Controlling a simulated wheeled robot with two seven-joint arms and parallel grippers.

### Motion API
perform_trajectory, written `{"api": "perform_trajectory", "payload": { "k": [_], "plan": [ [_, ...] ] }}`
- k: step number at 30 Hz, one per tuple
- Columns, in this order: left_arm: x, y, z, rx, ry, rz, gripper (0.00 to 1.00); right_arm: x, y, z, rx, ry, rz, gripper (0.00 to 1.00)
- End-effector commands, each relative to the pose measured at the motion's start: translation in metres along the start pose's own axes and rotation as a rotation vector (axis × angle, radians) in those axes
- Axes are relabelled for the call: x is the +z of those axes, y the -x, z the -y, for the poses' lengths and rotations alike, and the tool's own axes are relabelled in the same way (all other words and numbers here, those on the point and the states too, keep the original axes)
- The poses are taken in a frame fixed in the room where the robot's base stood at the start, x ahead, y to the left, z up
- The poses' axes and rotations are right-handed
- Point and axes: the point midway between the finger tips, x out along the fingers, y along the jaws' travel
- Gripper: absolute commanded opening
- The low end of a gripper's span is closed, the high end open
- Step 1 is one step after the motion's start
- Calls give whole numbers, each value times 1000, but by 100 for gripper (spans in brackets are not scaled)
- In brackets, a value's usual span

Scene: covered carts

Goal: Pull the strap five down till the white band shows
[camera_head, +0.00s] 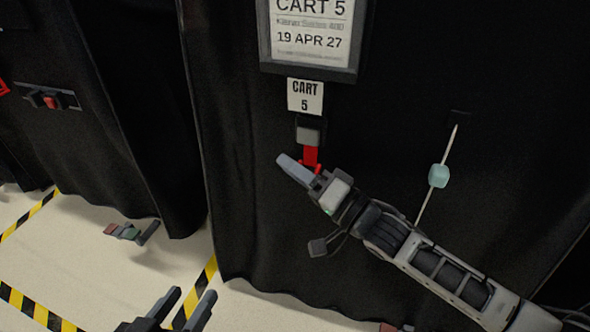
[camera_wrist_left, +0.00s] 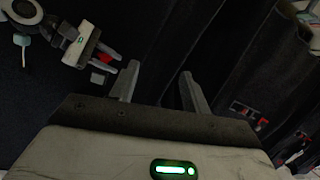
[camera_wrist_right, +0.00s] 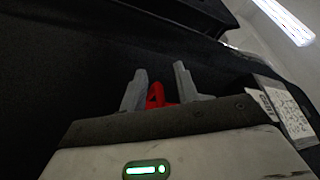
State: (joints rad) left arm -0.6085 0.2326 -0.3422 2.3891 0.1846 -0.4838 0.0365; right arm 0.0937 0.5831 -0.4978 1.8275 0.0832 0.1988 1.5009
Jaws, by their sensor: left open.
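Strap five is a red strap (camera_head: 310,155) that hangs from a grey buckle (camera_head: 309,130) under the CART 5 tag (camera_head: 305,96). My right gripper (camera_head: 296,170) is at its lower end and hides part of it. In the right wrist view my right gripper (camera_wrist_right: 160,85) has the red loop (camera_wrist_right: 156,96) between its fingers, which are only part-way apart and seem to touch it on both sides. I see no white band. My left gripper (camera_head: 190,303) is open and empty, low in the head view; its fingers (camera_wrist_left: 160,85) stand apart in the left wrist view.
A black cover hangs around the cart, with a framed label (camera_head: 311,35) above the tag. A thin rod with a pale blue block (camera_head: 439,175) is right of the strap. A neighbouring covered cart has another red-and-grey buckle (camera_head: 50,100). Yellow-black tape (camera_head: 35,310) marks the floor.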

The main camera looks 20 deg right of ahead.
Motion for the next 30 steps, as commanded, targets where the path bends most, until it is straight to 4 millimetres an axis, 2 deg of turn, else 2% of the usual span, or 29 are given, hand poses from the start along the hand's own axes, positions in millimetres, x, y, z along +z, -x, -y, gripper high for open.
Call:
{"api": "perform_trajectory", "payload": {
  "k": [3,6,7,14,17,20,24,30],
  "plan": [
    [0,0,0,0,0,0,47,0,0,0,0,0,0,31],
    [-1,-1,0,1,-1,-1,47,0,0,0,0,0,0,3],
    [-1,-1,0,1,-2,-1,47,0,0,0,0,0,0,0],
    [2,-2,1,2,2,-2,47,4,2,-7,2,-1,1,0],
    [8,-5,1,12,26,-5,47,15,7,-26,5,-3,1,0],
    [-3,-8,-4,38,70,-58,47,30,13,-50,6,-4,1,0],
    [-6,-9,-8,71,128,-98,47,47,20,-77,6,-2,1,0],
    [-12,-8,-11,96,169,-123,47,56,24,-92,8,-2,2,0]
  ]
}}
